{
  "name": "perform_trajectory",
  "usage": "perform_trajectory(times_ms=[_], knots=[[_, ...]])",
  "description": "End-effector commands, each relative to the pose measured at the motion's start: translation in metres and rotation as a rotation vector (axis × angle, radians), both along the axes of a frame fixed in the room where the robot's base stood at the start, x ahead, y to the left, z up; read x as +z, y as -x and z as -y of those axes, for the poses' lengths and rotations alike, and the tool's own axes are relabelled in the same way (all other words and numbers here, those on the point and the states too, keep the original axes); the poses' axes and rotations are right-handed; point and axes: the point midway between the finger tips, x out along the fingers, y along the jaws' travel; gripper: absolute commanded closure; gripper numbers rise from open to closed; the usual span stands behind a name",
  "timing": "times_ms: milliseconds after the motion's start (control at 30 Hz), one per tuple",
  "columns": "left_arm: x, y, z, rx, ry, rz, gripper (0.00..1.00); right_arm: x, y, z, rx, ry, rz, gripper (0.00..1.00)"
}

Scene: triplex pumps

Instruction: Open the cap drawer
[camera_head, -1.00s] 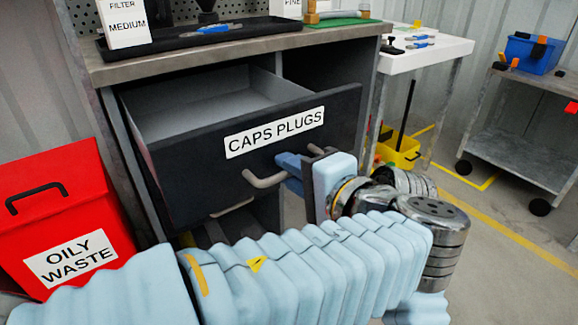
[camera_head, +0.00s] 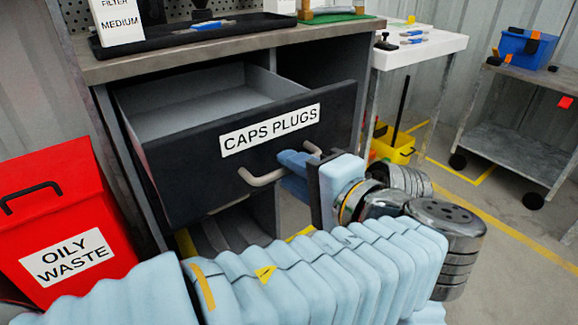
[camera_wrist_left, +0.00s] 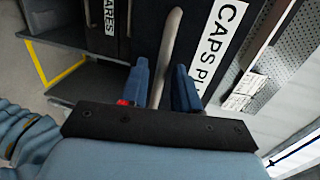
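The cap drawer (camera_head: 200,185), dark-fronted with a white "CAPS PLUGS" label (camera_head: 270,130), stands pulled out of the workbench, its pale inside bare where visible. Its grey bar handle (camera_head: 262,179) is on the front; the handle also shows in the left wrist view (camera_wrist_left: 172,45). My left gripper (camera_head: 293,165) is at the handle, in front of the drawer. In the left wrist view its two blue fingers (camera_wrist_left: 161,82) stand apart, one each side of the handle bar, with some gap showing. My right gripper is in neither view.
A red "OILY WASTE" bin (camera_head: 58,185) stands left of the drawer. The worktop (camera_head: 240,40) above holds a black tray (camera_head: 180,35). At right are a white table (camera_head: 435,47), a yellow bucket (camera_head: 396,148) and a grey cart (camera_head: 515,150). Open floor lies between.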

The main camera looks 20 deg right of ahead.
Motion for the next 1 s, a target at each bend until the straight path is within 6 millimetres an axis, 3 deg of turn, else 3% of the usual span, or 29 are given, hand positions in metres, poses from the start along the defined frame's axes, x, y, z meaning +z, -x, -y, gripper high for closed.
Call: perform_trajectory(times_ms=[300,500,1000], knots=[[0.017,0.071,0.027,-0.003,-0.001,0.001,0.70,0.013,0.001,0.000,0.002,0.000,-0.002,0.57],[0.022,0.102,0.037,-0.001,-0.001,0.001,0.70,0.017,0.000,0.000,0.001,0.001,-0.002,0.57],[0.023,0.111,0.040,0.000,-0.001,0.000,0.70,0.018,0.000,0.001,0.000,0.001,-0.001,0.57]])
